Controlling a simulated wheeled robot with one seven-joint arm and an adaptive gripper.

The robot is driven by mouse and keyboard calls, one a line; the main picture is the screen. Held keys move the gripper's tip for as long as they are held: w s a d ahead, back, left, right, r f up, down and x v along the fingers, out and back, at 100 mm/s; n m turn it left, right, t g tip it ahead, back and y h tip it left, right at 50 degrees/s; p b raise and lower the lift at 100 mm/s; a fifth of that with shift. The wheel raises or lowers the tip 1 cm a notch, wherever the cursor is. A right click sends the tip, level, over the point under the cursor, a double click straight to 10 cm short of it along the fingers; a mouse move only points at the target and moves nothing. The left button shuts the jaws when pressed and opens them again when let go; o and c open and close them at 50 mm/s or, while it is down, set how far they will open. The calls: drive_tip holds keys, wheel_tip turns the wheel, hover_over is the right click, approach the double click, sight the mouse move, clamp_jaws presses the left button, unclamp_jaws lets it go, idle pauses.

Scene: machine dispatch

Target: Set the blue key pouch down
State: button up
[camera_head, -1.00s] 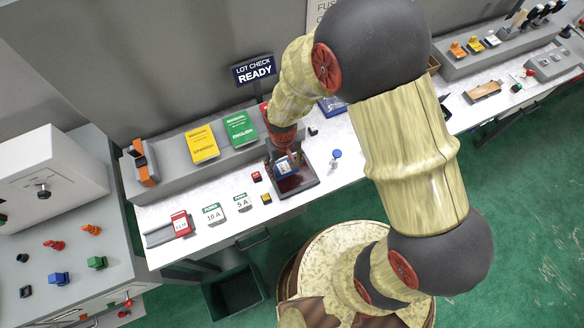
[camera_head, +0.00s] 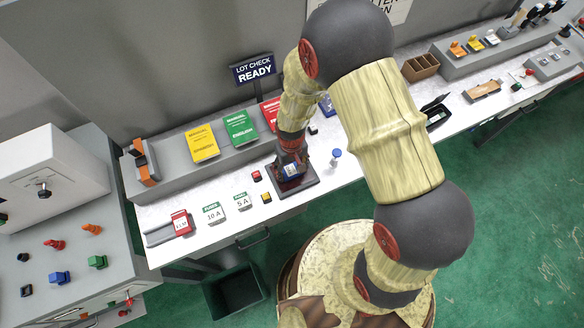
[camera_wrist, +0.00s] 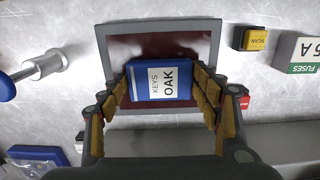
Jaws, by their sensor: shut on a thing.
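The blue key pouch (camera_wrist: 162,80) has a white label reading KEYS OAK. It sits between the two fingers of my gripper (camera_wrist: 163,92), which is shut on it. In the wrist view the pouch is over a dark red pad with a grey rim, a shallow tray (camera_wrist: 215,42). In the head view my gripper (camera_head: 291,165) points down over this tray (camera_head: 308,188), with the pouch (camera_head: 291,170) low in it. I cannot tell whether the pouch touches the pad.
Beside the tray are a yellow SCAN button (camera_wrist: 255,39), a red button (camera_head: 257,176) and white fuse boxes (camera_head: 213,212). A blue-topped post (camera_head: 336,156) stands to the right. Manuals (camera_head: 202,144) lean behind, under a LOT CHECK READY sign (camera_head: 253,69).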

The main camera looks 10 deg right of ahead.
drive_tip(key=o, duration=1.3)
drive_tip(key=shift+f, duration=0.1)
drive_tip(key=shift+c, duration=0.2)
wheel_tip(320, 180, up, 12)
wheel_tip(320, 180, up, 12)
drive_tip(key=f+t, duration=0.1)
drive_tip(key=t, duration=0.1)
hover_over(291, 170)
drive_tip(key=d, duration=0.3)
drive_tip(key=s+d+r+m+t, duration=0.1)
drive_tip(key=s+d+r, duration=0.3)
drive_tip(key=r, duration=0.6)
drive_tip(key=s+d+r+m+t, duration=0.2)
drive_tip(key=s+d+r, duration=0.3)
drive_tip(key=s+r, duration=0.3)
wheel_tip(291, 170, up, 2)
drive_tip(key=shift+s+d+r+t, duration=0.2)
drive_tip(key=shift+s+r+t, duration=0.1)
drive_tip(key=shift+t, duration=0.1)
drive_tip(key=shift+f, duration=0.15)
